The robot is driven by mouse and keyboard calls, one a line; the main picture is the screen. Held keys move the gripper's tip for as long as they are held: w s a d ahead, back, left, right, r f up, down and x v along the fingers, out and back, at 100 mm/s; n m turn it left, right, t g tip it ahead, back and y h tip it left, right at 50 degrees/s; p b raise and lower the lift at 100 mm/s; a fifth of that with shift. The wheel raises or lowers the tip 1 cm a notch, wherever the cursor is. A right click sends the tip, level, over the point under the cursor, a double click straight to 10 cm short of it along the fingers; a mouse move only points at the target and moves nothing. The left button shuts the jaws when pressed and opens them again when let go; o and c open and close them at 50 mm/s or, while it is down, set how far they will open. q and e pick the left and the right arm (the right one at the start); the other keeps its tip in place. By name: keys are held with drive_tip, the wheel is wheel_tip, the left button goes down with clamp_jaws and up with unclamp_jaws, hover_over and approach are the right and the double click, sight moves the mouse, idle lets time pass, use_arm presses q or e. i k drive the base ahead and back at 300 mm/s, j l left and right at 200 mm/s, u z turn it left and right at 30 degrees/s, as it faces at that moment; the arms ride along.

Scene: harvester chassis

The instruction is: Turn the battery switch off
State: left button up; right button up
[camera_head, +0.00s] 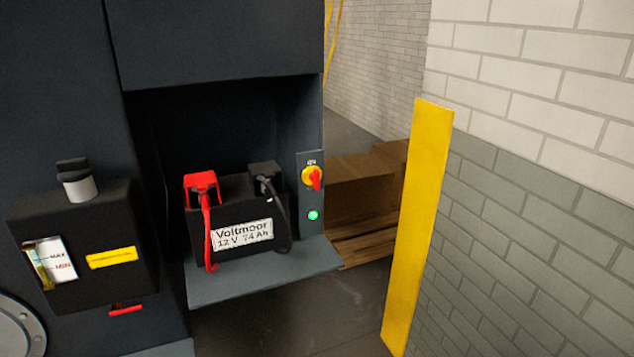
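The battery switch (314,178) is a red handle on a yellow round base, on a narrow grey panel at the right edge of the battery bay. The handle stands about upright, near a small label above it that seems to read ON. A green light (313,215) glows below the switch. The black battery (240,213), labelled Voltmoor 12 V 74 Ah, sits on a shelf left of the switch, with a red terminal cover (202,183) and a black one (265,170). Neither gripper is in view.
A black tank (100,285) with a MIN/MAX gauge and yellow label juts out at the left. A yellow post (418,225) and a brick wall (540,200) stand on the right. Cardboard boxes (362,195) lie behind the switch panel. The space before the switch looks clear.

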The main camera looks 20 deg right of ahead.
sight(315, 176)
drive_tip(key=i+l, duration=0.1)
drive_tip(key=l, duration=1.7)
drive_tip(key=i, duration=0.05)
